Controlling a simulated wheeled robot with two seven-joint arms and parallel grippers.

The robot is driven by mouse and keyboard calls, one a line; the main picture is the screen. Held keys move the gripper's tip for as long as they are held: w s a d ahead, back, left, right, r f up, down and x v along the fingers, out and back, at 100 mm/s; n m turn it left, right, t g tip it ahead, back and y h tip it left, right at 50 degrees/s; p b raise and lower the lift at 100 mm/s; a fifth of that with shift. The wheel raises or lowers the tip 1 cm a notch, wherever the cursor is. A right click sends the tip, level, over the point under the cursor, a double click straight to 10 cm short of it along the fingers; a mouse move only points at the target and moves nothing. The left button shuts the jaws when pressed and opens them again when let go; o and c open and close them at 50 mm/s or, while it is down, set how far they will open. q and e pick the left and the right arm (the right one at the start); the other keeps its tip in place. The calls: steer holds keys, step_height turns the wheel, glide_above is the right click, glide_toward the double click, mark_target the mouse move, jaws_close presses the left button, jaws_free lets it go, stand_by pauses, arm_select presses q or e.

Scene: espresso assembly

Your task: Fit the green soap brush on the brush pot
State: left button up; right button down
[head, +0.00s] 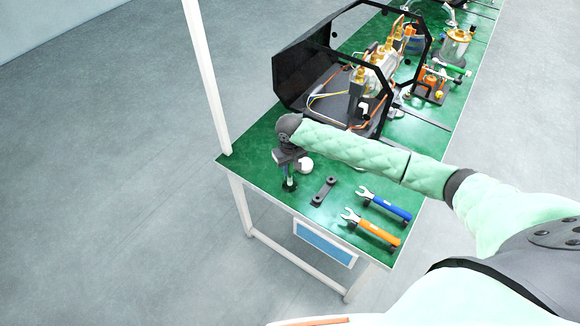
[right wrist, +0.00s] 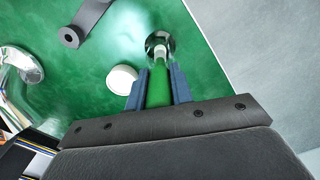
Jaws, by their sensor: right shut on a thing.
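My right gripper (right wrist: 158,88) is shut on the green soap brush (right wrist: 158,90), with one blue finger on each side of its green handle. In the head view the right gripper (head: 289,167) points down near the table's left corner. The brush's pale lower end points at the brush pot (right wrist: 160,42), a small dark, shiny round pot on the green table top. In the head view the pot (head: 289,185) is right below the gripper. The brush end overlaps the pot's mouth; I cannot tell how deep it sits. My left gripper is not in view.
A white round piece (head: 306,165) stands close beside the gripper. A dark bar with two round ends (head: 323,190), a blue-handled wrench (head: 385,204) and an orange-handled wrench (head: 371,228) lie to the right. The open black machine housing (head: 300,75) stands behind. The table edge is near the pot.

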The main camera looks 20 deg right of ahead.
steer(key=shift+f, duration=0.2)
stand_by(0.6)
stand_by(0.5)
steer(key=c, duration=1.1)
jaws_free()
steer(key=shift+c, duration=0.2)
steer(key=shift+r, duration=0.15)
steer(key=shift+r, duration=2.9)
